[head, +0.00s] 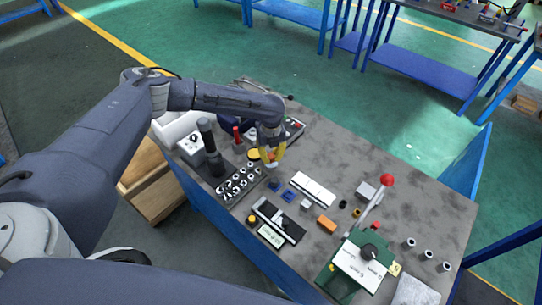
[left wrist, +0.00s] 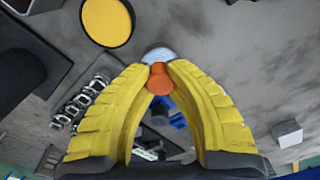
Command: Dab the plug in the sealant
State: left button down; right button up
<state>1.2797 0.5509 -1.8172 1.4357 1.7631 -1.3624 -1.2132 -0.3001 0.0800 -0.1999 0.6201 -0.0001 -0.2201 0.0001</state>
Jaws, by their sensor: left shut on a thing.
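My left gripper (head: 271,160) has yellow fingers and points down over the bench. It is shut on the plug, which shows orange between the fingertips in the left wrist view (left wrist: 158,80). A pale round part (left wrist: 158,55) shows just past the tips; I cannot tell whether it belongs to the plug. A shallow round dish of yellow stuff, which looks like the sealant (head: 254,154), lies just left of the gripper. In the left wrist view the sealant (left wrist: 107,22) is at the upper left, apart from the fingertips. My right gripper is not in view.
A dark rack (head: 239,184) with several metal pieces lies in front of the dish. A black upright tool (head: 210,140) stands to its left. A white bar (head: 313,190), small blue parts and a green press with a red-knobbed lever (head: 387,180) are to the right. The bench's back right is clear.

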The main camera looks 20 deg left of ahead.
aim_at(271, 156)
pick_arm(q)
jog(key=shift+f, duration=0.55)
dwell(1.4)
jog(key=shift+r, duration=3.5)
